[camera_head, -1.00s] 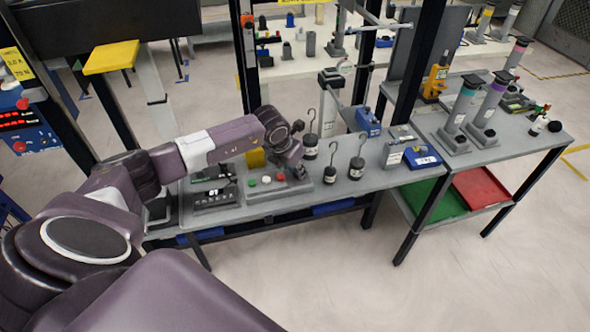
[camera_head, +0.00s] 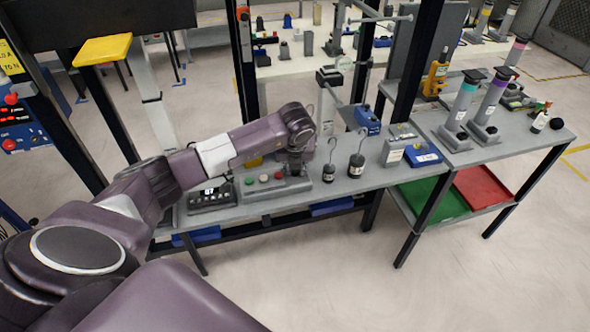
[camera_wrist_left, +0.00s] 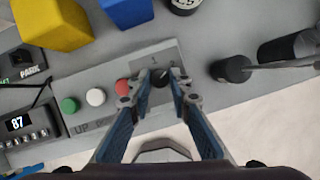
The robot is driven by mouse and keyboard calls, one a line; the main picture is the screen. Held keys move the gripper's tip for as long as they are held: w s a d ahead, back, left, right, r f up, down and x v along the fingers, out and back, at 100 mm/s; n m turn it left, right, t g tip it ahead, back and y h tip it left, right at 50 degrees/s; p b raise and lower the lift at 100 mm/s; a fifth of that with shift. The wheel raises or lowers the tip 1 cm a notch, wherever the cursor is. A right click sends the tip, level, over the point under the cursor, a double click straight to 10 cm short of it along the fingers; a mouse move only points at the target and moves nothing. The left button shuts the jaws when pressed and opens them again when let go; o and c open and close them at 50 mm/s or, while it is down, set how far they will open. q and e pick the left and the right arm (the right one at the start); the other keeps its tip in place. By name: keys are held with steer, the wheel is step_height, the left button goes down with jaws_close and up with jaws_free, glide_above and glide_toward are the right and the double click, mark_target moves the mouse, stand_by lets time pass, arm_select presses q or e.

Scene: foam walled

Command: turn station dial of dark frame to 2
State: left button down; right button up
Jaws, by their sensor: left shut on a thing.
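The control station (camera_head: 262,192) is a grey box on the bench, with green, white and red buttons in a row. In the left wrist view, the station panel (camera_wrist_left: 100,82) has a small black dial (camera_wrist_left: 160,75) to the right of the red button (camera_wrist_left: 122,87). My left gripper (camera_wrist_left: 162,79) has its fingertips on either side of the dial and is shut on it. In the head view my left gripper (camera_head: 296,167) is over the right end of the station, and my wrist hides the dial. The dial's setting cannot be read clearly. My right gripper is not in view.
Hooked black weights (camera_head: 356,165) stand right of the station. A keypad box (camera_head: 212,196) with a lit display is to its left. A yellow block (camera_wrist_left: 52,22) and blue block (camera_wrist_left: 126,12) lie behind it. Dark frame posts (camera_head: 243,60) rise behind the bench.

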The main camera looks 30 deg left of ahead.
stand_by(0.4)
arm_select(q)
steer(key=c, duration=1.8)
jaws_free()
steer(key=shift+o, duration=0.2)
steer(key=v, duration=1.2)
